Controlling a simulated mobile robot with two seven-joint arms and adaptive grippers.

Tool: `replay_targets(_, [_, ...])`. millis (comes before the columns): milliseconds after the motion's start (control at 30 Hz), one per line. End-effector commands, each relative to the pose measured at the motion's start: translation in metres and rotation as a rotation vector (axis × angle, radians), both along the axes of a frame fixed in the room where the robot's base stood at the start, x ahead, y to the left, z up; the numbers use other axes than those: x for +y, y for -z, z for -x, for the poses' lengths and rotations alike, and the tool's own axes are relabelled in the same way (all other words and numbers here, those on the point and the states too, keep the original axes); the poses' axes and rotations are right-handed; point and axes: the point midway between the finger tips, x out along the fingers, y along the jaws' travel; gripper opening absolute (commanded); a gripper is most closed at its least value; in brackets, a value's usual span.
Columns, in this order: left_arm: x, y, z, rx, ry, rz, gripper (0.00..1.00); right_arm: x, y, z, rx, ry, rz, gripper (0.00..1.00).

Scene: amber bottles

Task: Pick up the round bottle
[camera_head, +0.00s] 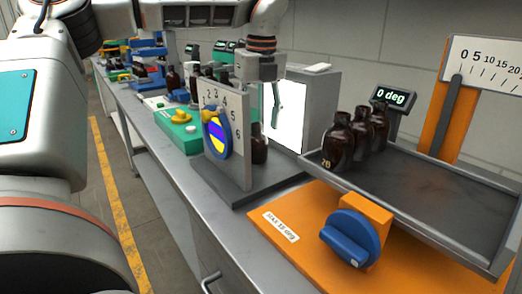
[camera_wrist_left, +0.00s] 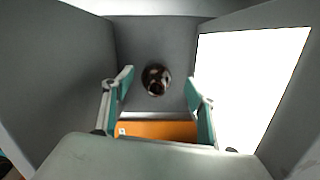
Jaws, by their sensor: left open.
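A dark amber bottle (camera_head: 259,146) stands in a grey booth with a bright white panel, partly hidden behind the upright numbered plate. In the left wrist view the round bottle (camera_wrist_left: 156,78) shows from above, standing upright on the grey floor. My left gripper (camera_head: 264,102) points down into the booth above this bottle. In the left wrist view the open gripper (camera_wrist_left: 158,84) has its teal-lined fingers apart, one to each side of the bottle in the picture. The bottle lies beyond the fingertips, and no contact shows. My right gripper is not in view.
The numbered plate (camera_head: 240,135) with a blue dial stands close in front of the booth. Several amber bottles (camera_head: 338,146) stand on a grey tray (camera_head: 440,190) at right. An orange base (camera_head: 300,238) with a blue knob (camera_head: 350,238) lies nearer. The white panel (camera_wrist_left: 250,85) borders the booth's right side.

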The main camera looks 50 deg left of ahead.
Motion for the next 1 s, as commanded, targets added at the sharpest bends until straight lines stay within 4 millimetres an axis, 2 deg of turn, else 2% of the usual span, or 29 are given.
replay_targets(433, [0.000,0.057,0.005,0.003,0.000,0.002,0.58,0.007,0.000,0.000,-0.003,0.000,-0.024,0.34])
replay_targets(767, [0.001,0.061,0.005,-0.002,-0.002,0.000,0.58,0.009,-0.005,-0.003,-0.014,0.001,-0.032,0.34])
replay_targets(800, [0.001,0.061,0.005,-0.002,-0.002,0.000,0.52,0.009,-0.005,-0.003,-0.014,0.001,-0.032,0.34])
replay_targets(933, [0.001,0.062,0.005,-0.002,-0.002,0.000,0.19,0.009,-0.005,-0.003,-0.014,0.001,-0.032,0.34])
replay_targets(967, [0.001,0.062,0.005,-0.002,-0.002,0.000,0.15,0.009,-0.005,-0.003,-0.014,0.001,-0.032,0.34])
replay_targets(1000, [0.001,0.062,0.005,-0.002,-0.002,0.000,0.15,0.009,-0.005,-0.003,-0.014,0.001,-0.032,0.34])
